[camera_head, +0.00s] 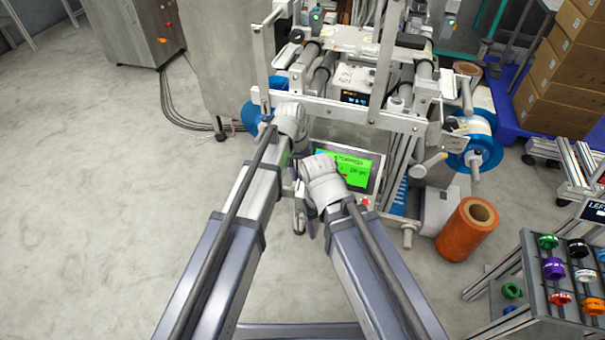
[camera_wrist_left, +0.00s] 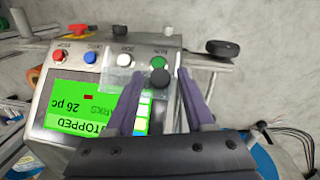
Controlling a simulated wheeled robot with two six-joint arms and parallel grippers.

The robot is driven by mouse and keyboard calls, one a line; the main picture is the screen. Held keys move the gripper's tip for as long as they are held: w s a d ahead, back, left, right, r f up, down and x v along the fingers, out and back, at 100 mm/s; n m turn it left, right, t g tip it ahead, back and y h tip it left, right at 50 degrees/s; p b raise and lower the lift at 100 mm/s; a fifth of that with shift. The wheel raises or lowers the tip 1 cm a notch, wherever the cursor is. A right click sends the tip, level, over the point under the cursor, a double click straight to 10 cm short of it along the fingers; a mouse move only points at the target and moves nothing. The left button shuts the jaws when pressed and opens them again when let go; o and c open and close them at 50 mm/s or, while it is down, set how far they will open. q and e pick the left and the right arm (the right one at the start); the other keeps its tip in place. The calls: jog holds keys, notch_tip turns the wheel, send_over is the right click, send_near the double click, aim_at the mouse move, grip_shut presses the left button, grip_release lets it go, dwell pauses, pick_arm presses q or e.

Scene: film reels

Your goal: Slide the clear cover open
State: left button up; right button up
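The clear cover (camera_wrist_left: 121,76) is a see-through plate on the control panel in the left wrist view, lying by the white button (camera_wrist_left: 124,60) and the green button (camera_wrist_left: 158,62). A black knob (camera_wrist_left: 160,79) stands at its right edge. My left gripper (camera_wrist_left: 162,74) is open, with one finger on each side of the knob; I cannot tell whether they touch it.
The green screen (camera_wrist_left: 98,108) reads STOPPED; it also shows in the head view (camera_head: 350,170). A red knob (camera_wrist_left: 78,30) and a blue button (camera_wrist_left: 90,57) are on the panel. A black handwheel (camera_wrist_left: 222,48) sits beside it. An orange roll (camera_head: 465,232) stands on the floor at right.

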pick_arm(q)
jog(key=shift+o, duration=0.4)
jog(key=shift+r, duration=0.2)
jog(key=r+p, duration=0.5)
jog(key=a+r+p, duration=0.1)
jog(key=r+p, duration=0.1)
jog(key=p, duration=0.1)
jog(key=shift+r, duration=0.25)
jog(key=shift+f, duration=0.1)
jog(key=s+a+m+y, duration=0.1)
jog(key=s+a, duration=0.2)
jog(key=s, duration=0.6)
jog(key=s+a+m+y, duration=0.1)
jog(key=s+a+y, duration=0.15)
jog(key=s, duration=0.65)
notch_tip(320, 180, up, 18)
jog(key=p, duration=1.8)
jog(key=shift+a+h, duration=0.2)
jog(key=shift+h, duration=0.15)
